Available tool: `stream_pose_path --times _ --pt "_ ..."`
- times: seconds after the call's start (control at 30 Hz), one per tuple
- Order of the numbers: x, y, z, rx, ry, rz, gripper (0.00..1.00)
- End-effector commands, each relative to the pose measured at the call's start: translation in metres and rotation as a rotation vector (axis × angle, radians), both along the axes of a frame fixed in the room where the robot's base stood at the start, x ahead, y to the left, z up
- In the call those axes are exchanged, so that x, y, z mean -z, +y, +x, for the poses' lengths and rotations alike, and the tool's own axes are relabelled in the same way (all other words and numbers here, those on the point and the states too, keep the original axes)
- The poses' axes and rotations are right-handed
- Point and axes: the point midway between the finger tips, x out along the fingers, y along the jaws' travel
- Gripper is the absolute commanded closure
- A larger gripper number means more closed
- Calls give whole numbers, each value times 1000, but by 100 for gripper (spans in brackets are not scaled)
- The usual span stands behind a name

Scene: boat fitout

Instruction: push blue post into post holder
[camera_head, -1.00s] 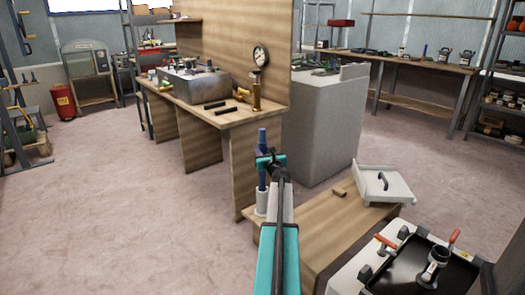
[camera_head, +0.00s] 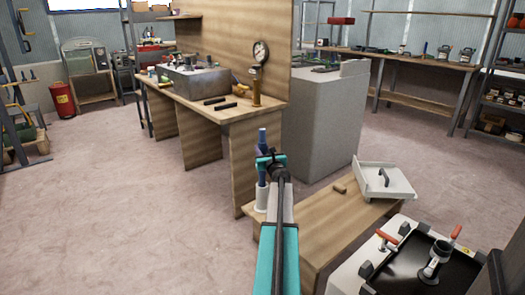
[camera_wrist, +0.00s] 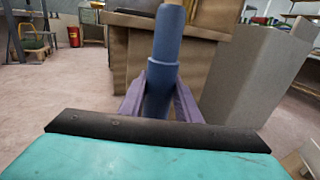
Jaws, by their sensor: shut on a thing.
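The blue post (camera_head: 262,137) stands upright in the head view, and its lower part reaches the white post holder (camera_head: 261,198). The holder is a short white cylinder at the left end of the low wooden bench. My gripper (camera_head: 264,160) is shut on the post partway down, above the holder. In the wrist view the post (camera_wrist: 165,50) rises between the two purple fingers of my gripper (camera_wrist: 158,100). The holder is hidden in the wrist view. How deep the post sits in the holder cannot be told.
The low wooden bench (camera_head: 318,240) carries a small wooden block (camera_head: 340,188) and a white lid with a handle (camera_head: 385,181). A tall wooden workbench (camera_head: 240,125) and a grey cabinet (camera_head: 322,125) stand close behind.

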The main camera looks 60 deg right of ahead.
Motion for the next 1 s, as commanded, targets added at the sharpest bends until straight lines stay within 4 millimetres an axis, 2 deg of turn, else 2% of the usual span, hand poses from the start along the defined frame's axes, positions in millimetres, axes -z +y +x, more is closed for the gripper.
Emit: stream_pose_path --times 1.0 --pt "26 0 0 -1 -1 -1 100"
